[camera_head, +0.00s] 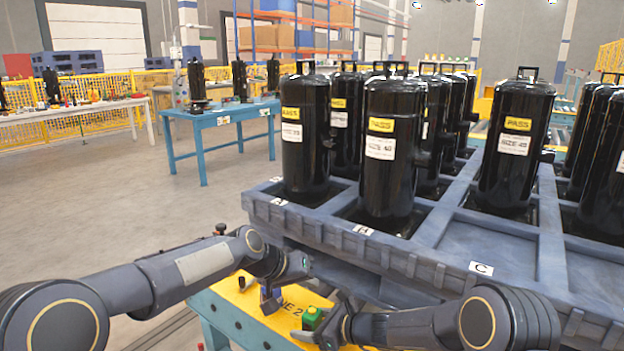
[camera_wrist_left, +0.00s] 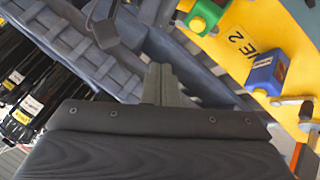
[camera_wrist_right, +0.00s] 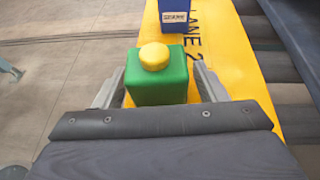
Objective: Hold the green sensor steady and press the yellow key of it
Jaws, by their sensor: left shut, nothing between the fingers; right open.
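The green sensor (camera_head: 310,320) stands on the yellow table top, with its round yellow key (camera_head: 313,311) facing up. In the right wrist view the green sensor (camera_wrist_right: 158,88) and its yellow key (camera_wrist_right: 154,57) are between the fingers of my right gripper (camera_wrist_right: 157,84). That gripper is open, one finger on each side, with a gap visible at the left; contact is not clear on the right. My left gripper (camera_head: 303,264) is shut and empty, above and behind the sensor in the head view. In the left wrist view its closed fingers (camera_wrist_left: 160,84) are apart from the green sensor (camera_wrist_left: 207,13).
A blue box (camera_wrist_right: 174,18) with a label stands on the yellow surface (camera_head: 238,300) beyond the green sensor. A large grey pallet (camera_head: 410,262) with several black compressors (camera_head: 392,175) borders the work area.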

